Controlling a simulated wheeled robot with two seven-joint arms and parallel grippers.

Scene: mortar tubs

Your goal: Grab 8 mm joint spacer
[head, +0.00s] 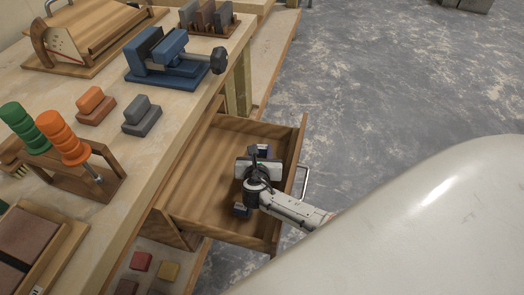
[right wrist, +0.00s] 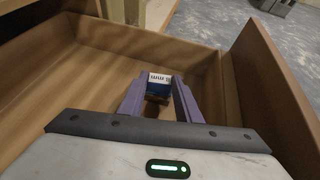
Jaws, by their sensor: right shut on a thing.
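My right gripper (head: 261,150) reaches into the open wooden drawer (head: 195,180). In the right wrist view, its purple fingers (right wrist: 158,97) are shut on a small blue joint spacer (right wrist: 158,84) with a white marked face and a brownish lower part. The marks are too small to read as a size. The spacer is low in the drawer; I cannot tell whether it touches the floor. A second blue piece (head: 241,210) lies in the drawer on the near side of the gripper, partly hidden by my wrist. My left gripper is not in view.
The drawer's walls stand close around my right gripper, with a metal handle (head: 304,182) on its front. The workbench above holds a blue clamp-like tool (head: 160,72), green and orange handled tools (head: 62,137) and small blocks. A lower shelf holds coloured blocks (head: 141,261).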

